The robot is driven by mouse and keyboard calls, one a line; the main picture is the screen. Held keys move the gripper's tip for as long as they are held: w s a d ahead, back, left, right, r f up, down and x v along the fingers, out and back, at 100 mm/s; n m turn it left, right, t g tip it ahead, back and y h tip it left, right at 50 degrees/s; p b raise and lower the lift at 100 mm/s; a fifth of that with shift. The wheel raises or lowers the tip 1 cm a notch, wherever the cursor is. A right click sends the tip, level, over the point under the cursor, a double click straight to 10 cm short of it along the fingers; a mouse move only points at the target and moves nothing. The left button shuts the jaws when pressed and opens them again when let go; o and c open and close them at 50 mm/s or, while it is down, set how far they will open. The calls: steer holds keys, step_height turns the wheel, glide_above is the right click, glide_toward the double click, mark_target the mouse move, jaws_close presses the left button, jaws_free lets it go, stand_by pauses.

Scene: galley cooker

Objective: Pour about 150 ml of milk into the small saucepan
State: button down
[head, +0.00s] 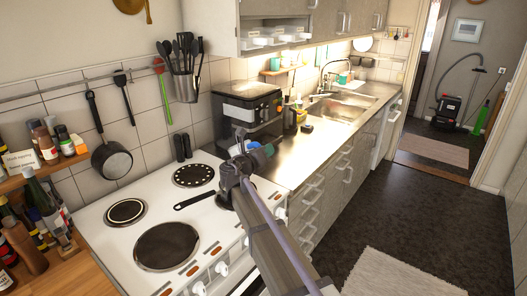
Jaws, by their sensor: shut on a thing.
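My gripper (250,158) is above the right side of the white stove, near the counter edge. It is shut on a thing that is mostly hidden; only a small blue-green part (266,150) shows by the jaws. I cannot tell whether this is the milk. A dark pan on the right front of the stove shows its black handle (194,200) pointing left. My arm hides most of its body, so I cannot tell its contents or whether it is the small saucepan. The gripper is above and to the right of this handle.
The stove (105,247) has bare dark hotplates at left and back. A dark pan (112,160) hangs on the wall. Bottles (45,195) crowd the left corner. A black and silver appliance (250,108) stands on the counter behind my gripper. The sink (340,106) is farther back.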

steer(key=f+m+b, duration=0.4)
steer(key=m, duration=0.1)
steer(key=shift+w+a+f+b, duration=0.15)
steer(key=shift+a+f+b, duration=0.05)
steer(key=shift+f+b, duration=0.15)
steer(key=shift+w+a+f+m+b, duration=0.1)
steer(key=shift+a+f+m+b, duration=0.05)
steer(key=shift+f+m+b, duration=0.5)
